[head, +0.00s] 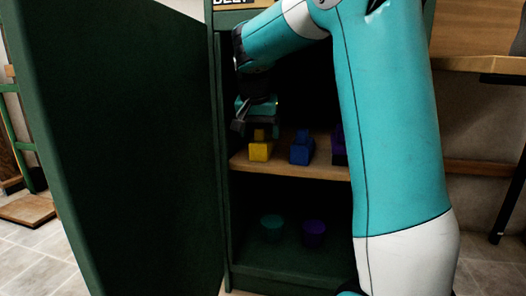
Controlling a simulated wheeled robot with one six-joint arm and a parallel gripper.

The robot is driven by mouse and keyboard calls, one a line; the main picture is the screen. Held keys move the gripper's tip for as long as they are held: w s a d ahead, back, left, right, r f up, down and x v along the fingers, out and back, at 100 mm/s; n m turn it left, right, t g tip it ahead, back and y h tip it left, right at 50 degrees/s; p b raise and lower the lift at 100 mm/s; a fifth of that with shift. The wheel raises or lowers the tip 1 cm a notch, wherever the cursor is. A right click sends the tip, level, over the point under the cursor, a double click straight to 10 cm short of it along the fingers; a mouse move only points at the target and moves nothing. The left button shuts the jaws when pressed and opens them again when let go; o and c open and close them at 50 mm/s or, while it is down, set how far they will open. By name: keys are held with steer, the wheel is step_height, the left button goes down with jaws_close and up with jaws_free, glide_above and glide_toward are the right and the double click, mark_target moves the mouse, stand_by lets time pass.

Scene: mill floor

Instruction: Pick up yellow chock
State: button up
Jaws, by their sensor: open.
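The yellow chock (260,150) stands on the wooden middle shelf (290,169) of a dark green cabinet, at the shelf's left end. It is a small block with a narrower raised part on top. My gripper (253,128) is open just above it, pointing down, with its dark fingers near the chock's top. I cannot tell whether the fingers touch the chock or are to either side of its top.
A blue chock (301,152) stands right of the yellow one, and a purple one (339,149) is partly hidden by my arm. A teal cup (272,228) and a purple cup (314,233) are below. The open cabinet door (120,140) fills the left side.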

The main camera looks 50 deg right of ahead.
mark_target(260, 138)
steer(key=b+x, duration=0.1)
steer(key=x, duration=0.2)
steer(key=shift+f+b, duration=0.1)
steer(key=shift+b, duration=0.2)
steer(key=c, duration=1.1)
